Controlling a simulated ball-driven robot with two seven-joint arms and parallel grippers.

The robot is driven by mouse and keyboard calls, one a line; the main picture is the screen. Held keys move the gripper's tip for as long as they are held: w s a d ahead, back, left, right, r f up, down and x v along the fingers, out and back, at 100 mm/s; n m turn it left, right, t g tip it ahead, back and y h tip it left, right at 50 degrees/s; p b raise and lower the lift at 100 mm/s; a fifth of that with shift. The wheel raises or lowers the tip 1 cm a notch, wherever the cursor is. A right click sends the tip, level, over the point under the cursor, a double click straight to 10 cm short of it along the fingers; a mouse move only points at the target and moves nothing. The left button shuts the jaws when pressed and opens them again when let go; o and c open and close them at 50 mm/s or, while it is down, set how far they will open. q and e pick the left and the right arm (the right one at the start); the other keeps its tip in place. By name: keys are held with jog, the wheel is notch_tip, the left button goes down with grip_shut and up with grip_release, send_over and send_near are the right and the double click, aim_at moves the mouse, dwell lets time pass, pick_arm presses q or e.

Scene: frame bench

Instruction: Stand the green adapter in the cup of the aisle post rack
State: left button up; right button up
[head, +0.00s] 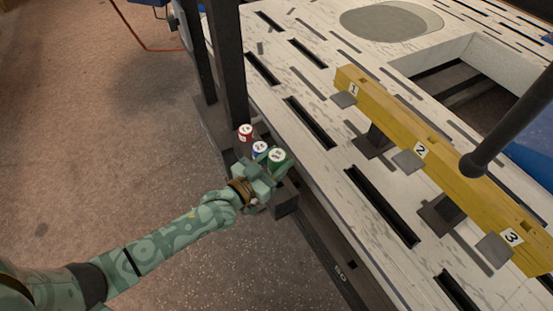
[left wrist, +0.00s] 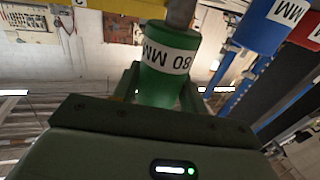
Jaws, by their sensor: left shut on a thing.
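The green adapter (head: 277,157) is a short cylinder with a white label on top. In the left wrist view the green adapter (left wrist: 163,88) carries a white band reading 80 MM, and a grey cylindrical part adjoins its end. My left gripper (head: 267,170) is shut on it, beside the dark post at the bench edge. A blue adapter (head: 260,148) and a red adapter (head: 245,131) stand in a row just beyond it; the blue one (left wrist: 264,26) also shows in the left wrist view. The rack's cup is hidden; I cannot tell whether the adapter touches it. My right gripper is out of view.
The dark upright post (head: 229,65) rises behind the adapters. The slotted white bench (head: 330,165) lies to the right, with a yellow beam (head: 460,180) numbered 1 to 3. A dark rod (head: 510,125) crosses the right side. The floor (head: 110,150) at left is clear.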

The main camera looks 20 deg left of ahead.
pick_arm(q)
jog(key=shift+r, duration=0.1)
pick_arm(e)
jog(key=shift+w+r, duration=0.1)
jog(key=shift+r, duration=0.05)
